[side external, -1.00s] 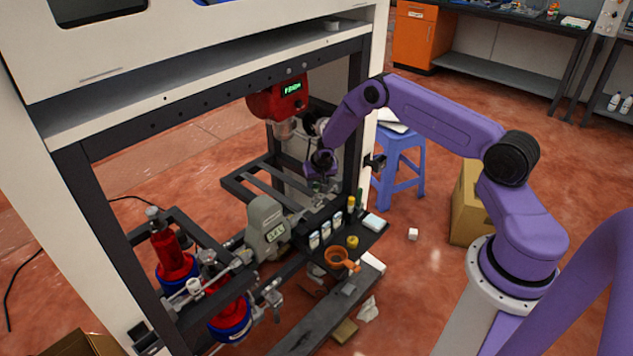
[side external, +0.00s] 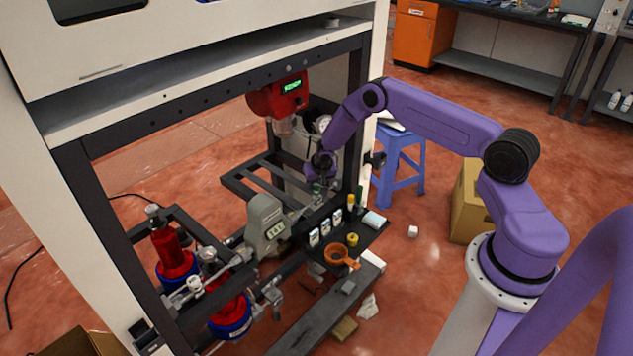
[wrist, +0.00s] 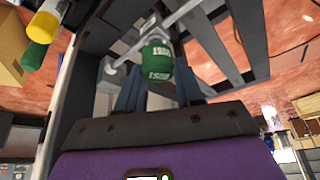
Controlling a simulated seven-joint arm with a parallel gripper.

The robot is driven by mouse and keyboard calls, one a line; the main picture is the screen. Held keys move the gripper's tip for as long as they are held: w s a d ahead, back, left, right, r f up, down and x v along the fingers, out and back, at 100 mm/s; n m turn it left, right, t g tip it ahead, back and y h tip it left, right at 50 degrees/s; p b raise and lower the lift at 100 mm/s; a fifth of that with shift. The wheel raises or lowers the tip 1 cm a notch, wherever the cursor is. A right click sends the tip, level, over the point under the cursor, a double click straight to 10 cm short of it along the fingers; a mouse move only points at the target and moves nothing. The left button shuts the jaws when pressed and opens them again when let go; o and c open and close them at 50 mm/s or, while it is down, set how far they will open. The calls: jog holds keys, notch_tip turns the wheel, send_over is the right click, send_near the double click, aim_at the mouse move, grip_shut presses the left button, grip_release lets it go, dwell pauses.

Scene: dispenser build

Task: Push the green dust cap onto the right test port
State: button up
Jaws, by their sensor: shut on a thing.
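The green dust cap (wrist: 158,62), with white lettering, is between the two fingers of my gripper (wrist: 158,90) in the wrist view. The gripper is shut on it. A silver tube (wrist: 181,13) with short fittings runs just beyond the cap. One fitting (wrist: 150,25) lines up with the cap's far end; I cannot tell whether the cap touches it or sits on it. Another fitting (wrist: 109,69) is to the left of the cap. In the side view my gripper (side external: 317,187) is low inside the frame, too small there to show the cap clearly.
A dark tray (side external: 372,236) with small bottles, a yellow roll (side external: 352,239) and an orange funnel (side external: 336,254) is close in front of my gripper. A grey box device (side external: 265,226) stands to its left. A red device (side external: 275,98) hangs above. A dark frame post (side external: 357,120) is to the right.

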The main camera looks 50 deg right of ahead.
jog(key=shift+f, duration=0.7)
dwell(0.5)
jog(key=o, duration=1.4)
jog(key=shift+r, duration=0.15)
jog(key=shift+r, duration=2.85)
